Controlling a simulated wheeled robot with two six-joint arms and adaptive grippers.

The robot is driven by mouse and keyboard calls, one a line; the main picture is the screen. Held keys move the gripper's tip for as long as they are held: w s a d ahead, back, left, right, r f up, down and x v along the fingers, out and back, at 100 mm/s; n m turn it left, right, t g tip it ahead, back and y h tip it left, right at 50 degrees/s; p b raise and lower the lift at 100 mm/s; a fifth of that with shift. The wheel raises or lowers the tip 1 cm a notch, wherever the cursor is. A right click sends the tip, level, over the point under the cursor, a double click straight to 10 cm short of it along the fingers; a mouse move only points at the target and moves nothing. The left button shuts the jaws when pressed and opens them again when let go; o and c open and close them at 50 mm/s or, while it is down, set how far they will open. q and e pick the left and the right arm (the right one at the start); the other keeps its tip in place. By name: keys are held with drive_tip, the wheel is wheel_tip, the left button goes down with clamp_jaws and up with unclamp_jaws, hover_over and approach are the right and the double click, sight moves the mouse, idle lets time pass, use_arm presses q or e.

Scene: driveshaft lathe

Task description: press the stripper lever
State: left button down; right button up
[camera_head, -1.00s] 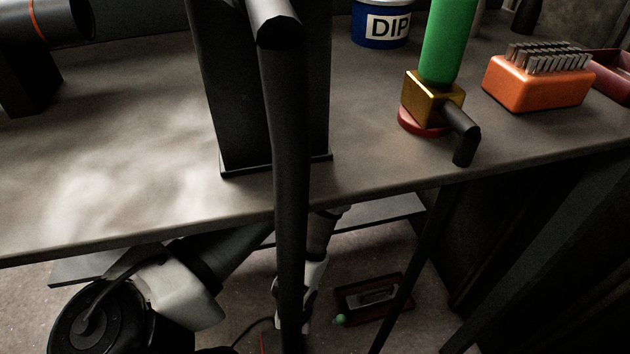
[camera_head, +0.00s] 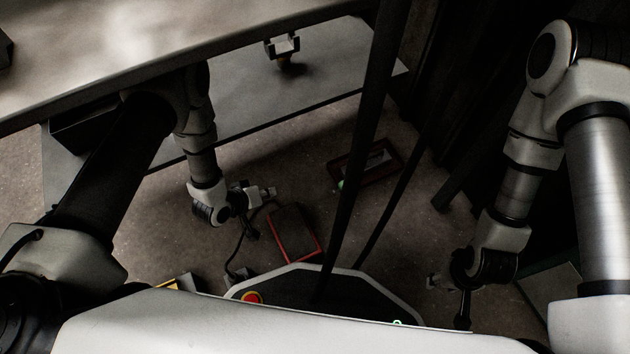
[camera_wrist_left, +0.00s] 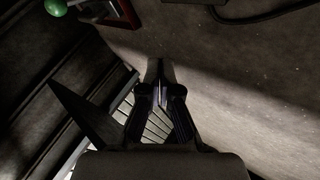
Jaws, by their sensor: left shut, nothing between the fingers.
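I cannot tell for certain which part is the stripper lever. A long dark bar (camera_head: 366,130) slants down from the top of the head view, with a thinner dark bar (camera_head: 408,180) beside it. My left gripper (camera_head: 251,232) hangs low over the floor, left of these bars. My right gripper (camera_head: 463,312) hangs low at the right, right of the bars. Its fingers are small and dark, so their opening is unclear.
The bench top (camera_head: 130,50) overhangs a lower shelf (camera_head: 260,95), which holds a small metal bracket (camera_head: 283,48). A red-edged tray (camera_head: 365,163) and a red-rimmed box (camera_head: 295,233) lie on the floor.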

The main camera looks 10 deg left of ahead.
sight(341, 190)
use_arm(q)
drive_tip(key=w+d+f+n+t+h+b, duration=0.1)
drive_tip(key=w+d+h, duration=0.3)
drive_tip(key=h, duration=0.6)
drive_tip(key=shift+w+d+t+b, duration=0.4)
drive_tip(key=shift+t+b, duration=0.1)
drive_tip(key=shift+b, duration=0.05)
drive_tip(key=shift+f, duration=0.1)
drive_tip(key=w+d+b, duration=0.2)
drive_tip(key=d+b, duration=0.2)
drive_tip(key=d, duration=0.7)
drive_tip(key=shift+w+d+f, duration=0.2)
drive_tip(key=shift+f, duration=0.05)
